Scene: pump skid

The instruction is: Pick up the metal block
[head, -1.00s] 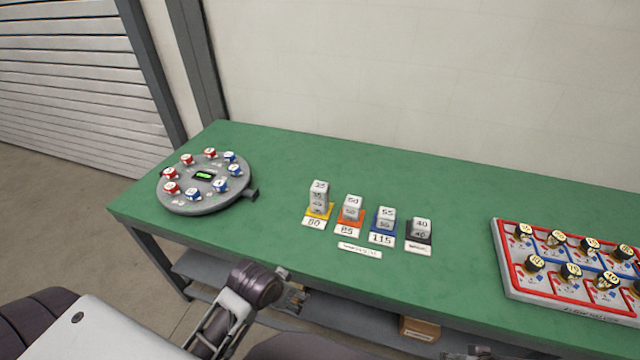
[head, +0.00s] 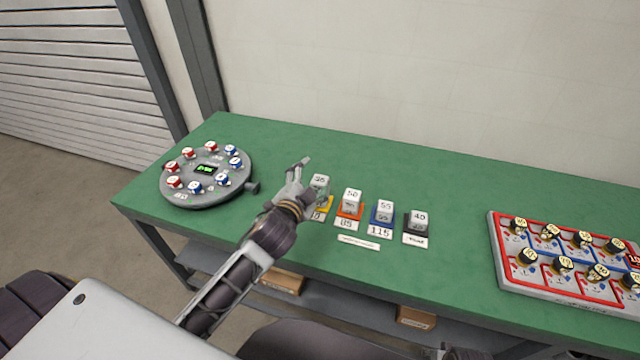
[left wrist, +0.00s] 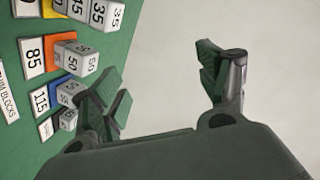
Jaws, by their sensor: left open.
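Metal blocks with printed numbers stand in stacks on coloured pads on the green table. The stack on the yellow pad (head: 320,181) is partly hidden by my left gripper. To its right are stacks on an orange pad (head: 352,196), a blue pad (head: 385,209) and a black pad (head: 418,219). My left gripper (head: 304,175) is open, just left of the yellow-pad stack. In the left wrist view its fingers (left wrist: 162,85) are spread with nothing between them. The yellow-pad blocks (left wrist: 98,14) and the orange-pad blocks (left wrist: 82,60) show there at the left. My right gripper is not seen.
A round grey device (head: 206,178) with red and blue knobs and a green display stands at the left. A red-edged tray (head: 503,262) with several black knobbed pieces lies at the right. A small label strip (head: 358,242) lies before the stacks. The table behind the stacks is clear.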

